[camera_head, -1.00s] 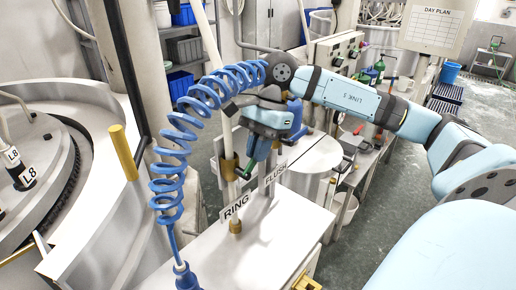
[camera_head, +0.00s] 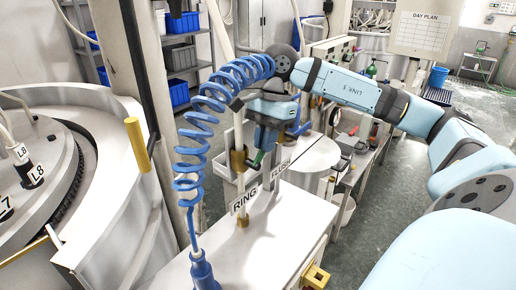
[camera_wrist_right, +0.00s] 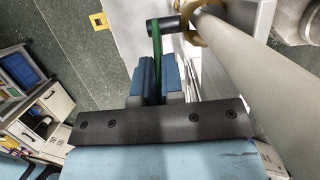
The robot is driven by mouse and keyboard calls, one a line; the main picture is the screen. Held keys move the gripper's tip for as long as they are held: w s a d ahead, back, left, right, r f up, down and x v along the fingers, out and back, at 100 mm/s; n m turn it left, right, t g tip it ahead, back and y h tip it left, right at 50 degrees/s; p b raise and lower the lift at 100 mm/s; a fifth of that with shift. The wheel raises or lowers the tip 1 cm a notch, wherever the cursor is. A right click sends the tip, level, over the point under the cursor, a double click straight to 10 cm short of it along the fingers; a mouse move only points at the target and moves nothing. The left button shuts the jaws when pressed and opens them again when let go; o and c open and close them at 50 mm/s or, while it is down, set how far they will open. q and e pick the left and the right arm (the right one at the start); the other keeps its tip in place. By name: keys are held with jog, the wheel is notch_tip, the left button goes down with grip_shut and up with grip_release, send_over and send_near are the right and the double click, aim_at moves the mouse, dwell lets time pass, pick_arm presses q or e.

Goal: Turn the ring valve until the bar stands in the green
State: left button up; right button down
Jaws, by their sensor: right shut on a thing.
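The ring valve has a brass body (camera_head: 238,161) on an upright pale pipe behind the RING sign (camera_head: 243,199). Its green lever (camera_head: 257,159) sticks out to the right and also shows in the right wrist view (camera_wrist_right: 157,42). My right gripper (camera_head: 266,141) is shut on this lever; in the wrist view its two blue fingers (camera_wrist_right: 158,76) stand either side of the green strip. The FLUSH sign (camera_head: 281,168) stands just right of the RING sign. I cannot make out a bar or green band on a gauge. My left gripper is not in view.
A blue coiled hose (camera_head: 190,135) hangs close left of my right gripper. A bench with bottles stands behind at the right.

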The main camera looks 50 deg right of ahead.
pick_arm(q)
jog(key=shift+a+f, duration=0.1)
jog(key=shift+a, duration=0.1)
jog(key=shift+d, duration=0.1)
pick_arm(e)
jog(key=c, duration=1.2)
grip_release()
jog(key=shift+c, duration=0.2)
jog(key=shift+r, duration=0.1)
